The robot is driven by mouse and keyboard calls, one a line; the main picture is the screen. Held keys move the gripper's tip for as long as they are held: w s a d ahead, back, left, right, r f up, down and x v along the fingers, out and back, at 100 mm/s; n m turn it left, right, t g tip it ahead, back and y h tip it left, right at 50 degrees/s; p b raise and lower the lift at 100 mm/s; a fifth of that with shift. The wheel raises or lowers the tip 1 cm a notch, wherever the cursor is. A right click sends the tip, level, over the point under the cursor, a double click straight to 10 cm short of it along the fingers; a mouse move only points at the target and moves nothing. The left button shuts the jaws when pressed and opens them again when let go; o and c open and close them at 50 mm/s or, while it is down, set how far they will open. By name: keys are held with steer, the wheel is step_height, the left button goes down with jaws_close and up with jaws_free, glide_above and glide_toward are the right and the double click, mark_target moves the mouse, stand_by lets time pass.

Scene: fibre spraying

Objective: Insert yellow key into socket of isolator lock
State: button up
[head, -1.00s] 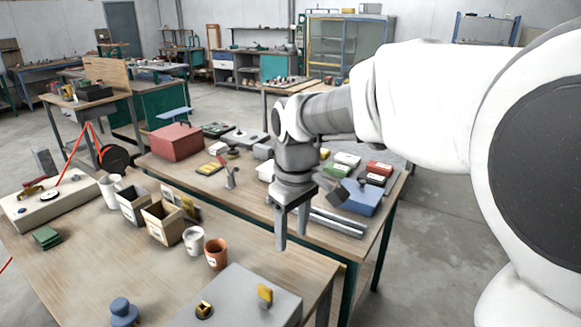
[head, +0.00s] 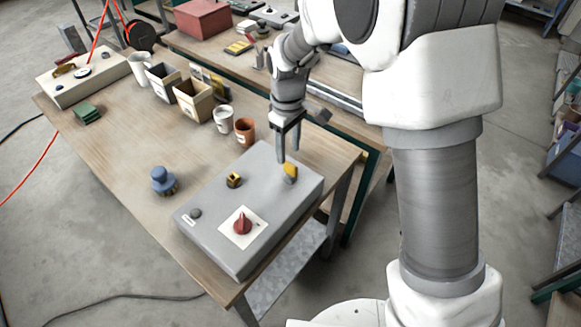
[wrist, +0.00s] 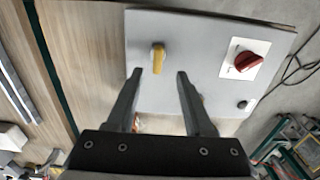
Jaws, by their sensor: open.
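The yellow key (head: 290,171) stands upright on top of a grey box (head: 262,208), near the box's far right corner. In the wrist view the key (wrist: 158,60) lies just beyond the gap between the fingertips. My gripper (head: 288,155) is open, pointing down, with its fingertips close to the key; whether they touch it I cannot tell. A yellow and black lock socket (head: 234,180) sits on the same box, left of the key. In the wrist view the socket is mostly hidden behind the right finger of my gripper (wrist: 160,72).
A red rotary knob (head: 242,222) on a white plate and a small dark button (head: 195,213) are on the box. A blue knobbed object (head: 162,180), an orange cup (head: 245,132) and a white cup (head: 223,120) stand nearby on the wooden table (head: 120,130).

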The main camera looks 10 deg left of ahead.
mark_target(290, 164)
steer(key=shift+w+d+f+p, duration=0.1)
steer(key=shift+f+p, duration=0.2)
steer(key=shift+f, duration=1.4)
steer(key=shift+d+f+p, duration=0.1)
steer(key=shift+f+p, duration=0.15)
steer(key=shift+f, duration=1.45)
jaws_close()
